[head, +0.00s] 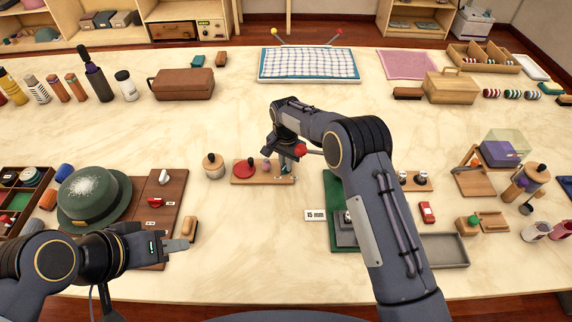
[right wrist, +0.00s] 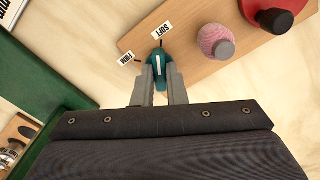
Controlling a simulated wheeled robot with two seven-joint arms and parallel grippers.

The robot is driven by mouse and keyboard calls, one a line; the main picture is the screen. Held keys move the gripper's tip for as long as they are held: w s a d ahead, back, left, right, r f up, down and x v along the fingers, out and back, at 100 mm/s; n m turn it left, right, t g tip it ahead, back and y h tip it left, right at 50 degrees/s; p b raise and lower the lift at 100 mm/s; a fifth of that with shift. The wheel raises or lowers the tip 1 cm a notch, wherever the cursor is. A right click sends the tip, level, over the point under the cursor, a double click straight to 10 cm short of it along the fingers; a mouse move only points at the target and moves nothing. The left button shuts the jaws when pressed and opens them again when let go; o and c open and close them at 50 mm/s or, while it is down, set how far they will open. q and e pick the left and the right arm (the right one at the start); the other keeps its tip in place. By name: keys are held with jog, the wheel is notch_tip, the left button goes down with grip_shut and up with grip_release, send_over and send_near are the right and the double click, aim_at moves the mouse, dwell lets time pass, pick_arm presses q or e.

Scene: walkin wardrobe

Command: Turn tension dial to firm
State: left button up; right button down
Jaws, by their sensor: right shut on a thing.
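The tension dial (right wrist: 158,56) is a small teal knob with a white line on top, on a wooden board (right wrist: 200,50) in the right wrist view. The line points roughly toward the SOFT label (right wrist: 162,31); the FIRM label (right wrist: 126,58) is to its left. My right gripper (right wrist: 159,75) is shut on the dial, one finger on each side. In the head view the board (head: 245,179) lies near the middle of the table, with my right gripper (head: 287,160) at its right end. My left gripper (head: 177,245) is low at the left, away from the dial; its finger gap is unclear.
A pink spool (right wrist: 215,41) and a red disc (head: 243,168) share the board. A lidded wooden jar (head: 213,165) stands to its left. A green hat (head: 93,197) lies near my left arm. A green board (head: 333,205) is at the right.

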jog(key=n+b, duration=0.2)
jog(key=n, duration=0.1)
jog(key=shift+f, duration=0.15)
jog(key=shift+n+b, duration=0.75)
jog(key=shift+n, duration=1.25)
jog(key=c, duration=1.5)
grip_release()
jog(key=shift+o, duration=0.2)
jog(key=shift+r, duration=0.2)
notch_tip(320, 180, up, 8)
jog(key=shift+f+b, duration=0.15)
jog(key=shift+b, duration=0.2)
